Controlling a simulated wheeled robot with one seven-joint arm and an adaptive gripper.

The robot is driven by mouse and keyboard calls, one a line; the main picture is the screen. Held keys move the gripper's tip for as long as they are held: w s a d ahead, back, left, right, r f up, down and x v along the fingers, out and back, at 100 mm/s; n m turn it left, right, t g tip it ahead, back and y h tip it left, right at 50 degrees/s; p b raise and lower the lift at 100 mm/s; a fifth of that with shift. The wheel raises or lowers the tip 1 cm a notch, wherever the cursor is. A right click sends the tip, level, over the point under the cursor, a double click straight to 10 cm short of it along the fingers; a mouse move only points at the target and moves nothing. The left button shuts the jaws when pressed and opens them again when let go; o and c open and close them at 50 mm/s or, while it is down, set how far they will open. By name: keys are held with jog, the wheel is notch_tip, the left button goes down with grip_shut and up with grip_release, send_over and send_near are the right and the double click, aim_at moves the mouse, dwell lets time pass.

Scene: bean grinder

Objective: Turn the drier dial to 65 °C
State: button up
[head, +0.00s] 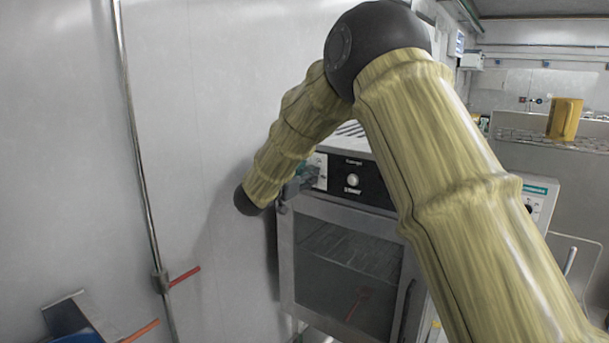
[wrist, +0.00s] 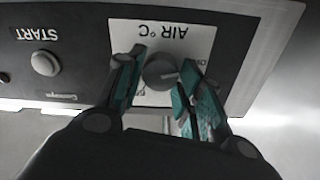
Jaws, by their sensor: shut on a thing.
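The drier (head: 345,262) is a steel cabinet with a glass door and a black control panel. Its grey round dial (wrist: 160,72) is on a white plate marked "AIR °C", upside down in the wrist view. A light pointer mark on the dial points toward the right of that view. My gripper (wrist: 158,78) is shut on the dial, one teal-padded finger on each side. The fingers cover much of the scale, and I cannot read the setting. In the head view my gripper (head: 303,178) is at the panel's left end, partly hidden by my arm.
A START button (wrist: 46,63) is on the same panel; a round white knob (head: 352,180) shows in the head view. A wall with a vertical pipe (head: 136,150) stands close on the left. A yellow mug (head: 564,119) stands on a rack at right.

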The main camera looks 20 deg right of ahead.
jog(key=shift+f+m+b, duration=0.2)
jog(key=shift+m+b, duration=0.1)
jog(key=shift+b, duration=0.3)
jog(key=m+b, duration=0.4)
jog(key=b, duration=0.3)
jog(key=m+b, duration=0.4)
jog(key=b, duration=0.3)
jog(key=f+m+b, duration=0.1)
jog(key=m+b, duration=0.3)
jog(key=b, duration=0.4)
jog(key=shift+m, duration=0.4)
jog(key=shift+o, duration=0.2)
jog(key=m+b, duration=0.5)
jog(key=b, duration=0.2)
jog(key=shift+r+m+b, duration=0.15)
jog(key=shift+m+b, duration=2.15)
jog(key=shift+b, duration=0.9)
jog(key=shift+r+m+b, duration=0.15)
jog(key=shift+m+b, duration=2.15)
jog(key=shift+b, duration=0.9)
jog(key=shift+r, duration=0.1)
jog(key=shift+c, duration=0.2)
